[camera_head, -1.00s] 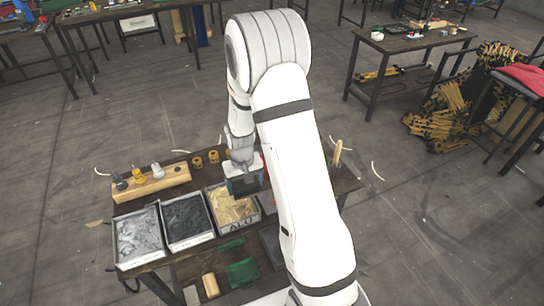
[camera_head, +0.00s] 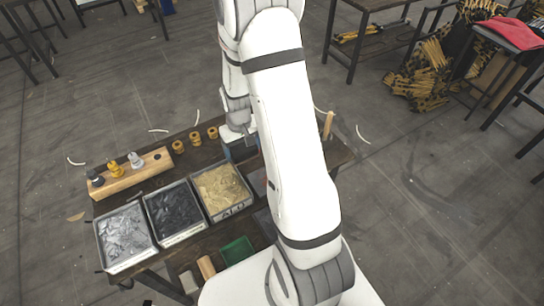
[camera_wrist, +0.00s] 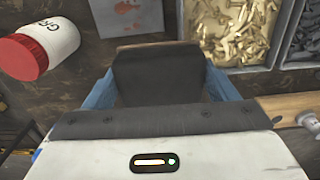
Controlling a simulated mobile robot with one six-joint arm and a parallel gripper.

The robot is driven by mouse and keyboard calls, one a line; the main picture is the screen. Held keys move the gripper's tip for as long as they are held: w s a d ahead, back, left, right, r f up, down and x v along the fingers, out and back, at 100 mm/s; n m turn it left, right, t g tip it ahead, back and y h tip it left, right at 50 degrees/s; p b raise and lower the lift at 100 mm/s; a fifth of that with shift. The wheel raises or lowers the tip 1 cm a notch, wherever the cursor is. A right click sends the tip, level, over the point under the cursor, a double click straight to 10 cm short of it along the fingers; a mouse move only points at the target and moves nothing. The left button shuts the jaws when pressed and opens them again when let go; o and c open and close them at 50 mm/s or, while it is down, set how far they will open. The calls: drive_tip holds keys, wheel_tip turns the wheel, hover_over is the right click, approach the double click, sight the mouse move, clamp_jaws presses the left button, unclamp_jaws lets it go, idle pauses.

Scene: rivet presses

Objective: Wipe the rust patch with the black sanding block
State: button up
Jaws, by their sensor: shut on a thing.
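My gripper (camera_wrist: 160,82) is shut on the black sanding block (camera_wrist: 157,72), which sits between its two blue fingers in the wrist view. The rust patch (camera_wrist: 126,10) is a set of orange-red blotches on a light grey plate (camera_wrist: 150,22). In the wrist view the plate lies beyond the block, at the top edge, and is partly cut off. In the head view my gripper (camera_head: 240,147) is over the back part of the table, behind the brass tray, and my arm hides much of it. Whether the block touches anything cannot be told.
A white jar with a red lid (camera_wrist: 40,48) lies left of the gripper. Trays of brass (camera_head: 222,190), dark (camera_head: 173,212) and silver (camera_head: 126,238) pieces line the table's front. A wooden peg block (camera_head: 130,175) and several brass rings (camera_head: 195,139) stand behind them.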

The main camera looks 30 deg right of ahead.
drive_tip(key=s+d+f+b, duration=0.1)
drive_tip(key=s+d+b, duration=0.1)
drive_tip(key=s+d, duration=0.45)
drive_tip(key=shift+w+d+f+b, duration=0.1)
drive_tip(key=shift+f+b, duration=1.7)
drive_tip(key=shift+f, duration=1.15)
drive_tip(key=shift+f+b, duration=0.95)
drive_tip(key=shift+f, duration=0.05)
